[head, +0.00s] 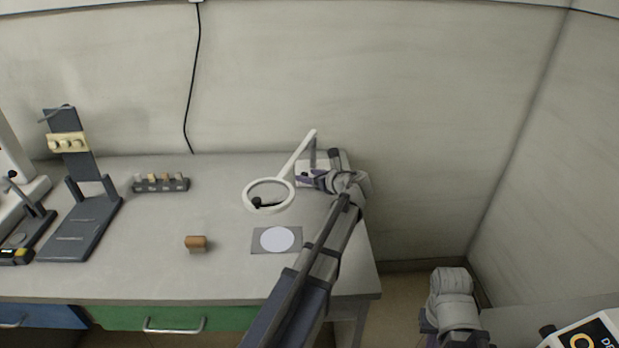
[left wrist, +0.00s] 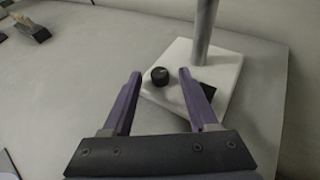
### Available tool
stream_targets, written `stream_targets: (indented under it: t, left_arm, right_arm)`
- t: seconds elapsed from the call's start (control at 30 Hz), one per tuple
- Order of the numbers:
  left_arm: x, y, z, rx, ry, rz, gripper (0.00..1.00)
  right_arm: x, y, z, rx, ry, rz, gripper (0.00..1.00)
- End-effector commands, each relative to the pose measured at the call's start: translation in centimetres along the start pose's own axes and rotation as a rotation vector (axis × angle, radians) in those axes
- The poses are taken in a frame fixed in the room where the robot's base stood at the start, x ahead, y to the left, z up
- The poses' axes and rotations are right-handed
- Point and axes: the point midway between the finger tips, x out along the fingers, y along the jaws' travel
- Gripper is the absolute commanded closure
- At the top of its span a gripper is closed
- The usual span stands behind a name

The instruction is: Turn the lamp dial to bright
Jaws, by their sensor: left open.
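The lamp (head: 268,184) has a white ring head on a slanted white arm and stands at the right end of the table. In the left wrist view its white base (left wrist: 215,75) carries a grey post and a short black dial (left wrist: 160,76). My left gripper (head: 306,178) is at the lamp base in the head view, with its purple fingers apart. In the left wrist view the open gripper (left wrist: 160,74) has the dial between its fingertips in the picture; I cannot tell whether they touch it. The dial's marking is too small to read. My right gripper is out of view.
A grey plate with a white disc (head: 278,239) and a brown block (head: 196,243) lie left of my left arm. A small rack (head: 161,184) and a dark stand (head: 80,222) are farther left. The wall is close behind the lamp.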

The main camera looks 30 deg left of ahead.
Motion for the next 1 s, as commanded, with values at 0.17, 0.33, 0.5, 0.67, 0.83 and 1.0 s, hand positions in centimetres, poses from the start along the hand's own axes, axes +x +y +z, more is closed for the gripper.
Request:
stream_targets:
  t: [0.17, 0.33, 0.5, 0.67, 0.83, 1.0]
  left_arm:
    - [-0.02, 0.01, 0.01, 0.0, 0.0, 0.0, 0.43]
    - [-0.03, 0.01, 0.01, -0.001, 0.0, 0.0, 0.62]
    - [-0.03, 0.01, 0.0, -0.001, 0.0, 0.0, 0.81]
    - [-0.03, 0.01, 0.0, -0.001, 0.0, 0.0, 0.99]
    - [-0.04, 0.02, 0.0, -0.001, 0.0, 0.0, 1.0]
    - [-0.03, -0.02, 0.0, -0.001, 0.001, 0.002, 1.0]
  right_arm:
    - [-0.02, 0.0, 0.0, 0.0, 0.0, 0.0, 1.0]
    - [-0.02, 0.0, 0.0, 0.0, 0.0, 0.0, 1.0]
    - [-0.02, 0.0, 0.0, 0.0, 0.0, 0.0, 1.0]
    - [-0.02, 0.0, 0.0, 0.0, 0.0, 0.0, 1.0]
    - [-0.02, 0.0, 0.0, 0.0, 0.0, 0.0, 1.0]
    - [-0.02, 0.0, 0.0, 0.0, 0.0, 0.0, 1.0]
